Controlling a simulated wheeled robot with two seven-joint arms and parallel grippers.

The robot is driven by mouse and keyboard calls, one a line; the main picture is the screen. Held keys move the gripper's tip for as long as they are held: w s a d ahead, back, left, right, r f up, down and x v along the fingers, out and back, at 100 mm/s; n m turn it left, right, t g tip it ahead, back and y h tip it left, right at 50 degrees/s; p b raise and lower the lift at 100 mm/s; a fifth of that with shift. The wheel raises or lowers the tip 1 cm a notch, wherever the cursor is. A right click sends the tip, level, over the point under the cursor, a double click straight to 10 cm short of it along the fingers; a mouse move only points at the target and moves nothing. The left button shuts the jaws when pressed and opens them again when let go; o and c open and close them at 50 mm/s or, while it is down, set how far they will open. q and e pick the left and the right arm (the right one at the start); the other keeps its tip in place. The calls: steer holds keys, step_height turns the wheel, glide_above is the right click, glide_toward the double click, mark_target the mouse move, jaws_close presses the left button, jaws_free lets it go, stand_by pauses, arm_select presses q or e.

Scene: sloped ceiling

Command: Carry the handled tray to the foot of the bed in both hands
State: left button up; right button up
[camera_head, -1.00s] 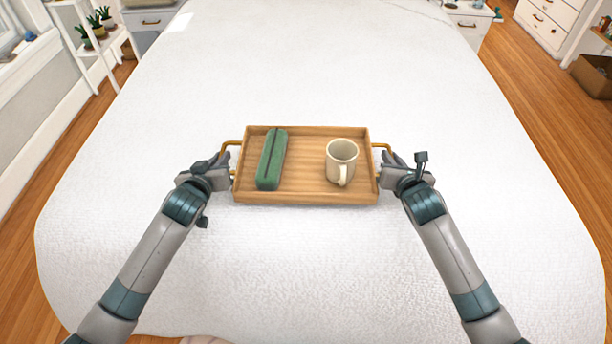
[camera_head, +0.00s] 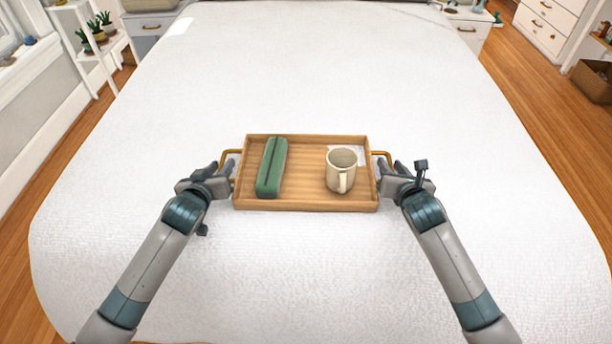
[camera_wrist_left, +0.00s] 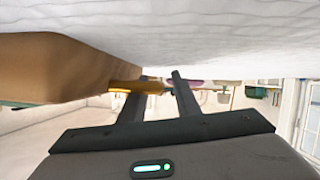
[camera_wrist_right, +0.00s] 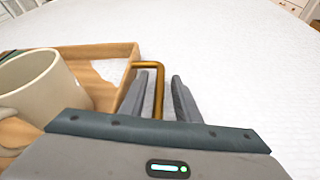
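The wooden handled tray (camera_head: 300,203) sits on the white bed cover, fairly level, with brass handles at both ends. A green case (camera_head: 271,168) lies in its left part and a cream mug (camera_head: 341,172) stands in its right part. A white patch (camera_head: 349,152) shows in the tray floor behind the mug. My left gripper (camera_head: 229,168) is at the left handle, its fingers apart near the brass bar (camera_wrist_left: 125,87). My right gripper (camera_head: 384,168) has its fingers on either side of the right handle (camera_wrist_right: 160,92), with gaps visible. The tray's underside is hidden.
The bed (camera_head: 310,75) spreads wide around the tray, clear on all sides, its near edge at the bottom of the head view. A plant shelf (camera_head: 95,45) stands back left, white drawers (camera_head: 545,25) and a basket (camera_head: 592,80) back right.

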arm_select(q)
steer(key=shift+s, duration=0.1)
steer(key=v, duration=1.2)
arm_select(e)
steer(key=shift+s, duration=0.15)
steer(key=v, duration=1.1)
steer(key=shift+s+r, duration=0.2)
steer(key=shift+s, duration=0.15)
stand_by(0.4)
